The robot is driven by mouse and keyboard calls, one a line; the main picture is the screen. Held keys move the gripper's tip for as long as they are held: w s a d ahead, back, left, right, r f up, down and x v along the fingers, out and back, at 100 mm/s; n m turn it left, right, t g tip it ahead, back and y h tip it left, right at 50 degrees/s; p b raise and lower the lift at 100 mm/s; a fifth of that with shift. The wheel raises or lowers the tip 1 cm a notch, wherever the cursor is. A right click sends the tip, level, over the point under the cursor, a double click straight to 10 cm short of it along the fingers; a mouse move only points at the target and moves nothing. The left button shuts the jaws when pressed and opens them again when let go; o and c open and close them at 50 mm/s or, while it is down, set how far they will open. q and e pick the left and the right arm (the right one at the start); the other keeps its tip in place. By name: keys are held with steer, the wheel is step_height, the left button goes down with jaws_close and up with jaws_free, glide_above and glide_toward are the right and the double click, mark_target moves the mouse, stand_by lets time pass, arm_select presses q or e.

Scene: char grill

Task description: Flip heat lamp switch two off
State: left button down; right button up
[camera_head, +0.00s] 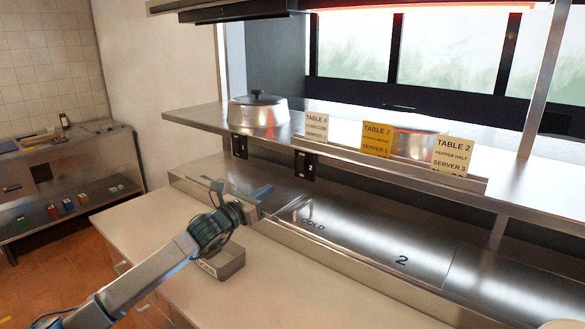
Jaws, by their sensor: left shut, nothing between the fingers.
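Two small black switch panels sit under the front edge of the steel shelf: a left panel (239,146) and a right panel (304,165). Their labels and switch positions are too small to read, so I cannot tell which is switch two. My left gripper (266,190) is shut and empty, over the steel counter below and between the two panels, apart from both. A heat lamp (430,6) at the top edge glows orange-red; a darker lamp housing (235,9) is left of it. My right gripper is not in view.
The shelf (190,115) overhangs the counter and carries a lidded pot (258,111) and order tickets (377,138). A grey metal bin (220,264) stands on the white worktop (300,290) by my left wrist. The steel counter marked COLD and 2 (370,240) is clear on the right.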

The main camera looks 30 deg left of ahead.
arm_select(q)
steer(key=shift+w+a+r+y, duration=0.15)
steer(key=shift+a+y, duration=0.1)
steer(key=shift+a, duration=0.15)
steer(key=shift+w+a+r+y, duration=0.1)
steer(key=shift+a+y, duration=0.15)
steer(key=shift+a, duration=0.1)
steer(key=p, duration=0.2)
glide_toward(298, 163)
steer(key=w, duration=0.3)
steer(key=w+r, duration=0.1)
steer(key=w, duration=0.1)
steer(key=shift+w+d+r, duration=0.1)
steer(key=shift+w+d, duration=0.2)
steer(key=shift+w, duration=0.6)
